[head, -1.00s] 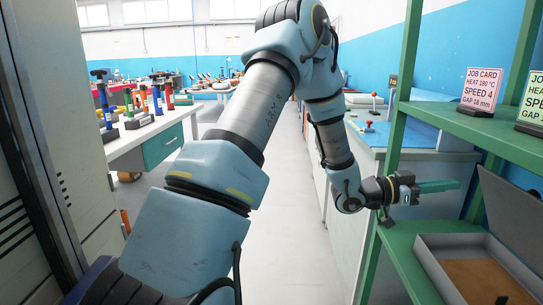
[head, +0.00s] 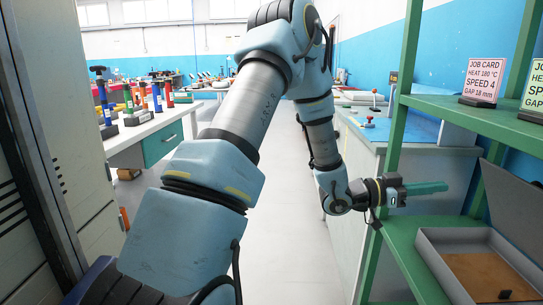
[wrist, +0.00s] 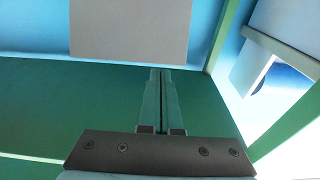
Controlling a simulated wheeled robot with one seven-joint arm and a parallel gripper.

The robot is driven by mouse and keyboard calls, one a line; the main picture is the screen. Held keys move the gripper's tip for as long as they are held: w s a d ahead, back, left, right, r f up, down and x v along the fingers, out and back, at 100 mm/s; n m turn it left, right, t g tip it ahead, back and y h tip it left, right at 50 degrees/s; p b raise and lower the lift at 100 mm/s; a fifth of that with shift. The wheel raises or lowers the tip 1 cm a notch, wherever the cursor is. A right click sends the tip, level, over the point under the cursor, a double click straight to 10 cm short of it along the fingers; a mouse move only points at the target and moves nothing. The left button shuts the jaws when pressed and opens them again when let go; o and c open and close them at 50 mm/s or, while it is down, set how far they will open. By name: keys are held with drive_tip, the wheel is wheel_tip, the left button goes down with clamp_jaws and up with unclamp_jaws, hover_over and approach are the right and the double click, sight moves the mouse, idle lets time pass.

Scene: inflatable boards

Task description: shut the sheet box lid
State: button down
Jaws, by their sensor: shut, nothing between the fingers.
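The sheet box (head: 430,246) is a grey shallow box on the green shelf at the lower right of the head view, with a brown sheet (head: 490,274) inside. Its grey lid (head: 515,210) stands open, tilted up at the back. My gripper (head: 446,187) is shut and empty, pointing right, above and left of the box in the head view. In the wrist view my green fingers (wrist: 160,72) lie together, and a grey panel (wrist: 130,28), probably the lid, shows beyond their tips. I cannot tell whether they touch.
The box sits on the lower green shelf (head: 405,240). A green post (head: 399,120) stands close to my wrist. The upper shelf (head: 480,125) bears job cards (head: 482,80) above my gripper. A workbench with a blue top (head: 410,132) is behind. The floor aisle (head: 275,220) is clear.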

drive_tip(key=shift+a+f, duration=0.1)
drive_tip(key=shift+w+a+f+b, duration=0.1)
drive_tip(key=shift+a+f+b, duration=0.7)
drive_tip(key=shift+f, duration=0.2)
drive_tip(key=shift+a+f+b, duration=0.65)
drive_tip(key=shift+f+b, duration=0.1)
drive_tip(key=shift+f, duration=0.2)
drive_tip(key=shift+a+f+b, duration=0.35)
drive_tip(key=shift+f+b, duration=0.15)
drive_tip(key=shift+f, duration=0.15)
drive_tip(key=shift+a+f+b, duration=0.3)
drive_tip(key=shift+f+b, duration=0.25)
drive_tip(key=shift+f, duration=0.15)
drive_tip(key=shift+a+f+b, duration=0.35)
drive_tip(key=shift+f+b, duration=0.15)
drive_tip(key=shift+f, duration=0.15)
drive_tip(key=a+r+p, duration=0.4)
drive_tip(key=a+r, duration=0.1)
drive_tip(key=a, duration=0.1)
drive_tip(key=shift+w, duration=0.25)
